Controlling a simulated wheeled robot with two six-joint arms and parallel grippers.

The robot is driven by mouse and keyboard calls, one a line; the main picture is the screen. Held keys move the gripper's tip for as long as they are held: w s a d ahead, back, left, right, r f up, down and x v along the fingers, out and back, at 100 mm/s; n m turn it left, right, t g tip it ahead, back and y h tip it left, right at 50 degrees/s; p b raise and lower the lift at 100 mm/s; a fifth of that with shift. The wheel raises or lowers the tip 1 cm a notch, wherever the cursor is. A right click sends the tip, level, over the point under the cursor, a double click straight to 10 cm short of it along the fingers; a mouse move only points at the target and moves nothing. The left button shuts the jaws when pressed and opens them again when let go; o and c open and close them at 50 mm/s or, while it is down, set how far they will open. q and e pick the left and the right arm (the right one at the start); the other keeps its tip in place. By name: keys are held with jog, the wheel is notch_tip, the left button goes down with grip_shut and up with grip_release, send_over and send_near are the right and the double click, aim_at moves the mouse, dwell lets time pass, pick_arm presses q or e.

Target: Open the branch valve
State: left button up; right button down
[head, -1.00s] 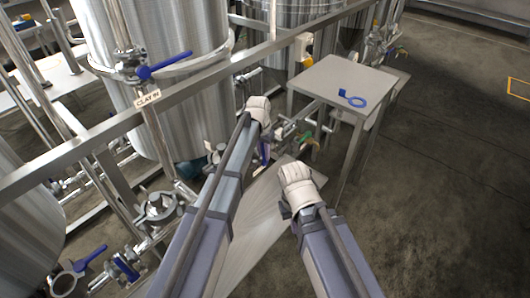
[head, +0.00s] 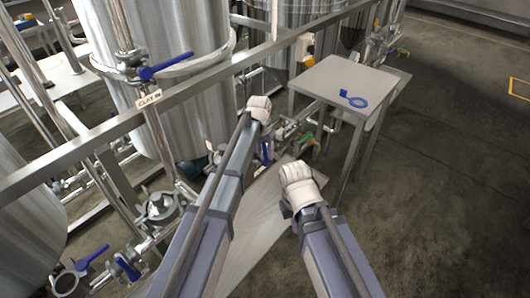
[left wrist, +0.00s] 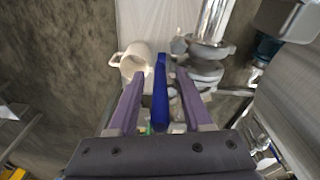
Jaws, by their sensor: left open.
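My left gripper (head: 267,152) is open low beside the tank pipework, partly hidden behind my left forearm. In the left wrist view its two purple fingers (left wrist: 160,76) stand apart on either side of a blue valve handle (left wrist: 161,98).
A steel table (head: 345,82) with a blue ring-ended piece (head: 353,100) stands at right. Another blue-handled valve (head: 165,67) sits on a pipe by the large tank (head: 185,110). A steel rail (head: 190,88) crosses above the pipework. Floor at far right is clear.

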pick_arm(q)
jog(key=r+p, duration=0.4)
jog(key=r, duration=0.1)
jog(key=r+p, duration=0.2)
jog(key=p, duration=0.1)
jog(key=shift+s+a+r, duration=0.2)
jog(key=shift+s+a, duration=0.05)
jog(key=shift+s, duration=0.15)
pick_arm(e)
notch_tip(320, 180, up, 7)
jog(key=shift+r, duration=0.2)
